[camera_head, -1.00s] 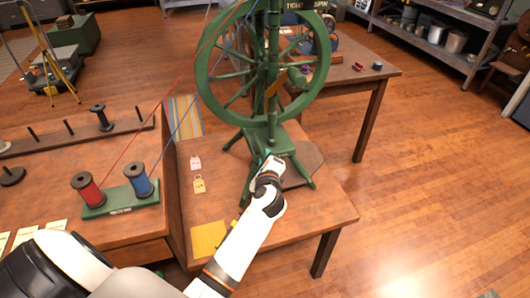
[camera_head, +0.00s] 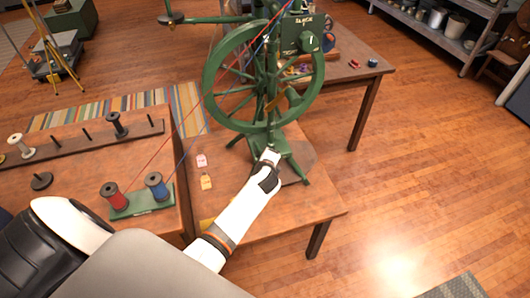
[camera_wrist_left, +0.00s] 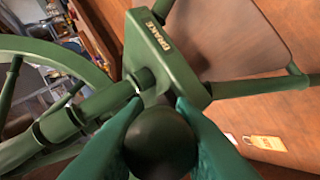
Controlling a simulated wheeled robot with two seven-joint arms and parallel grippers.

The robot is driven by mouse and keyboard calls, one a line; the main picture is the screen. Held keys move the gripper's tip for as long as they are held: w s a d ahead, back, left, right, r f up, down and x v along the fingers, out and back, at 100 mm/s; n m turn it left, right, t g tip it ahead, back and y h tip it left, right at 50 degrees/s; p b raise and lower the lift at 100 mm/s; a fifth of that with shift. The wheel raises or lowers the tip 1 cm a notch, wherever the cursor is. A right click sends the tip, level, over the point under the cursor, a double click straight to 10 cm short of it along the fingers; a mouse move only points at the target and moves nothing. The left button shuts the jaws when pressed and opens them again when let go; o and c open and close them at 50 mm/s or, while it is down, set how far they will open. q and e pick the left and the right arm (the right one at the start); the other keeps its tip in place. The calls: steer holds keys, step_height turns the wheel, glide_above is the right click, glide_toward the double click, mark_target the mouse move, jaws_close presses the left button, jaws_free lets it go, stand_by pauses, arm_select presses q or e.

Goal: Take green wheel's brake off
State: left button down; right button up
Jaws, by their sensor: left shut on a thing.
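The green spinning wheel (camera_head: 210,85) stands on a brown table, its large wheel above a green base (camera_head: 292,150). My left gripper (camera_head: 268,160) is low at the front of that base. In the left wrist view my gripper's green fingers (camera_wrist_left: 160,128) are closed on a dark round knob (camera_wrist_left: 160,145). The knob is in front of a green block (camera_wrist_left: 175,70) with a label that reads BRAKE (camera_wrist_left: 152,44). A green rod (camera_wrist_left: 100,103) joins the block from the left. In the head view the knob is hidden by my gripper. My right gripper is out of view.
Red (camera_head: 112,194) and blue (camera_head: 157,186) spools stand on the left table, with threads running up to the wheel. Another table (camera_head: 365,72) stands behind. Open floor lies right.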

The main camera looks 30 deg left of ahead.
arm_select(q)
steer(key=shift+r, duration=0.1)
stand_by(0.4)
steer(key=c, duration=1.2)
jaws_free()
steer(key=shift+c, duration=0.2)
steer(key=shift+s, duration=0.1)
steer(key=v, duration=1.2)
steer(key=shift+p, duration=0.45)
